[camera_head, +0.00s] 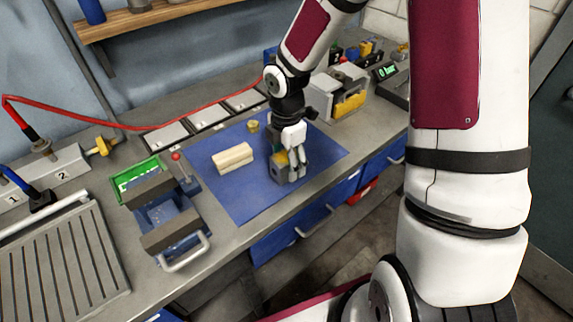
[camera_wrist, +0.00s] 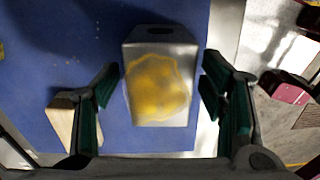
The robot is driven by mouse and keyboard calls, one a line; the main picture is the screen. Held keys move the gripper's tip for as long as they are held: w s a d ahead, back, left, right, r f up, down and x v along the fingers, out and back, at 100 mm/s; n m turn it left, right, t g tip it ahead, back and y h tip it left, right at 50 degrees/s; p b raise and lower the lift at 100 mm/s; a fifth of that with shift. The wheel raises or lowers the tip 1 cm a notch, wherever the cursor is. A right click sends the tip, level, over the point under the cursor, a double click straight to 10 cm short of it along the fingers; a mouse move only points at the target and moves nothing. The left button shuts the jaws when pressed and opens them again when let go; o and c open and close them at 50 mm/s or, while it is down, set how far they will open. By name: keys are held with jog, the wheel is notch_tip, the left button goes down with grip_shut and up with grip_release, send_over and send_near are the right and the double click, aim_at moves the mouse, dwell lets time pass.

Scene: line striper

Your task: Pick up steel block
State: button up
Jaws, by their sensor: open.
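The steel block (camera_head: 284,174) is grey with a yellow patch on top and sits on the blue mat (camera_head: 236,195). In the wrist view the steel block (camera_wrist: 160,48) lies between my two fingers, with a gap on both sides; a dark slot shows at its far end. My gripper (camera_head: 293,160) is open and points down right at the block. In the wrist view my gripper (camera_wrist: 158,88) has its dark green finger pads apart. Fingers partly hide the block in the head view, and its height below the fingertips is hard to tell.
A pale wooden block (camera_head: 233,158) lies on the mat left of my gripper, close to one finger in the wrist view (camera_wrist: 62,120). A small brass piece (camera_head: 253,126) stands behind. A vise-like fixture (camera_head: 170,218) stands left, and a grey-yellow machine (camera_head: 338,95) at right.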

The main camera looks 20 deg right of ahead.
jog(key=shift+f, duration=1.15)
grip_shut()
jog(key=shift+r, duration=0.15)
jog(key=shift+r, duration=0.5)
jog(key=shift+s+r, duration=0.2)
jog(key=shift+r, duration=0.45)
jog(key=shift+s+r, duration=0.2)
jog(key=shift+r, duration=0.4)
jog(key=s+r+p, duration=0.1)
jog(key=s+p, duration=0.2)
jog(key=s, duration=1.2)
jog(key=shift+d+r, duration=0.15)
jog(key=shift+d, duration=0.05)
